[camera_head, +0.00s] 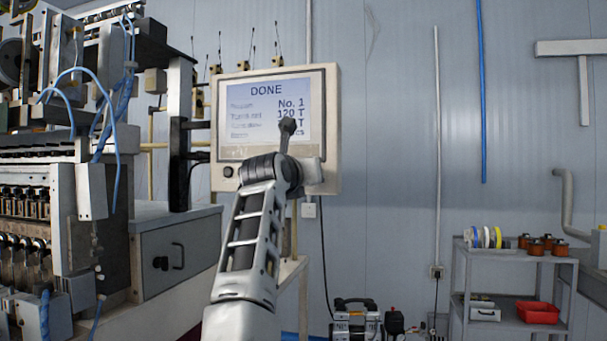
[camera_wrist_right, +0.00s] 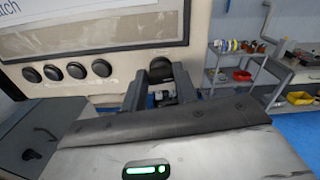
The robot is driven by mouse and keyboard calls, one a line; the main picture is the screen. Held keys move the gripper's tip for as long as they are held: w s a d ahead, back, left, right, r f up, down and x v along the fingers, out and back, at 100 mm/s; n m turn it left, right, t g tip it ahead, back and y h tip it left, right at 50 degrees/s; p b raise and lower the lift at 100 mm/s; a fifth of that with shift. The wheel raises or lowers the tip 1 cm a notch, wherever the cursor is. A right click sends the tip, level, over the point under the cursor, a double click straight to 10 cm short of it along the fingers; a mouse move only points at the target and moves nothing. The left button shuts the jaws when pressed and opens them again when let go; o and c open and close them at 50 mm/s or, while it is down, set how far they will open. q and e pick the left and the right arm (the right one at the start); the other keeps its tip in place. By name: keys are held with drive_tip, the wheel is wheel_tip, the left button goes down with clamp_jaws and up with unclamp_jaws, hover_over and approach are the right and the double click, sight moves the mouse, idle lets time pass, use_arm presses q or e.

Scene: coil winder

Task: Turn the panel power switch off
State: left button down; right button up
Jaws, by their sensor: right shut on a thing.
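The control panel (camera_head: 332,115) is a beige box on the wall side, its lit screen (camera_head: 262,105) reading DONE above run figures. Its lower right corner is partly hidden behind my right arm in the head view. In the right wrist view, a dark round power switch (camera_wrist_right: 160,68) sits at the panel's lower right, right of a row of several black buttons (camera_wrist_right: 77,70). My right gripper (camera_wrist_right: 160,90) is at the panel face, its two dark fingers closed on the switch. The switch's setting cannot be made out. My left gripper is in neither view.
The winding machine (camera_head: 62,175) with blue hoses stands at the left, close to the panel. A grey cart (camera_head: 510,258) with spools and a red bin (camera_head: 537,312) stands at the lower right. The wall between panel and cart is mostly clear.

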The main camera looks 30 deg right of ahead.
use_arm(q)
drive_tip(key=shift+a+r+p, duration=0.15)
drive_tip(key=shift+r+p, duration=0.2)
drive_tip(key=shift+p, duration=0.8)
use_arm(e)
drive_tip(key=n, duration=1.6)
drive_tip(key=shift+w+a+f, duration=0.15)
drive_tip(key=shift+w+f, duration=0.05)
drive_tip(key=shift+f, duration=0.05)
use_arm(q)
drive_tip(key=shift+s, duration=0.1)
use_arm(e)
drive_tip(key=shift+n, duration=0.3)
drive_tip(key=o, duration=1)
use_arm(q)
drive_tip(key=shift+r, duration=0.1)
